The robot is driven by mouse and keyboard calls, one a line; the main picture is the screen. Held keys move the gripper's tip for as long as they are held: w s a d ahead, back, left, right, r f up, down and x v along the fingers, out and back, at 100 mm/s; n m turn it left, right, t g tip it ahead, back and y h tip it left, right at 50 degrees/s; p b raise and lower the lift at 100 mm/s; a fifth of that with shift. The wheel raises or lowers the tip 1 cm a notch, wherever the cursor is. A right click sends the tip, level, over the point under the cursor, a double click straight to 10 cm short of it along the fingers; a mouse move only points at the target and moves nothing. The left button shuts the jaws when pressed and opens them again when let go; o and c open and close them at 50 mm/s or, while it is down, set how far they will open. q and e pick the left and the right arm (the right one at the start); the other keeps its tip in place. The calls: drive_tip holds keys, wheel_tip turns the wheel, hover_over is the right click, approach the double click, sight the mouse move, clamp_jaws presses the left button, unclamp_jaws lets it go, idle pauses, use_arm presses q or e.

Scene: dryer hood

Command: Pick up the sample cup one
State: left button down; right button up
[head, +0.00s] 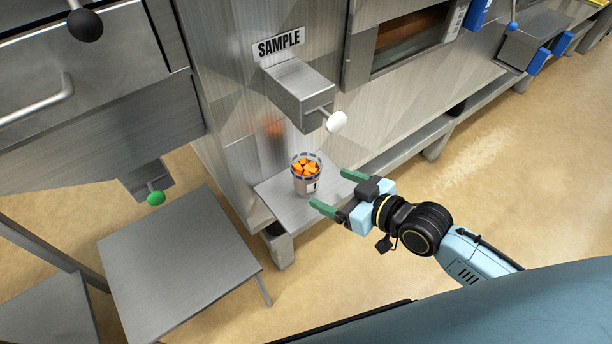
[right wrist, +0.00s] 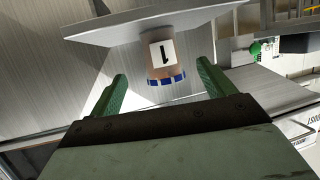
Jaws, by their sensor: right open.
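Sample cup one (head: 307,177) is a clear cup with a blue-marked rim, filled with orange pieces. It stands upright on a small metal shelf (head: 277,200) below the SAMPLE sign. In the right wrist view the cup (right wrist: 165,62) shows upside down, with a white label bearing a "1". My right gripper (head: 326,191) is open, its green fingers pointing at the cup from the right. In the right wrist view the cup appears between and beyond the two fingertips (right wrist: 161,77); the fingers look clear of it. My left gripper is not in view.
Above the cup, the metal sample spout box (head: 300,92) with a white-knobbed lever (head: 336,122) juts from the dryer wall. A low metal table (head: 175,262) stands at the left, under a green knob (head: 156,198). Open floor lies to the right.

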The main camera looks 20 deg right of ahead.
sight(317, 183)
drive_tip(key=x, duration=0.3)
drive_tip(key=shift+w+a+f+b, duration=0.2)
drive_tip(key=shift+w+a+b, duration=0.1)
drive_tip(key=shift+w, duration=0.1)
drive_tip(key=shift+w+a+f, duration=0.15)
drive_tip(key=shift+w, duration=0.15)
drive_tip(key=b+x, duration=0.1)
drive_tip(key=x, duration=0.1)
drive_tip(key=shift+w+a+f, duration=0.2)
drive_tip(key=shift+w, duration=0.05)
drive_tip(key=shift+w+a+f, duration=0.1)
drive_tip(key=shift+w+a, duration=0.15)
drive_tip(key=shift+w, duration=0.1)
drive_tip(key=shift+w+a+f, duration=0.1)
drive_tip(key=shift+w+a, duration=0.05)
drive_tip(key=shift+w, duration=0.15)
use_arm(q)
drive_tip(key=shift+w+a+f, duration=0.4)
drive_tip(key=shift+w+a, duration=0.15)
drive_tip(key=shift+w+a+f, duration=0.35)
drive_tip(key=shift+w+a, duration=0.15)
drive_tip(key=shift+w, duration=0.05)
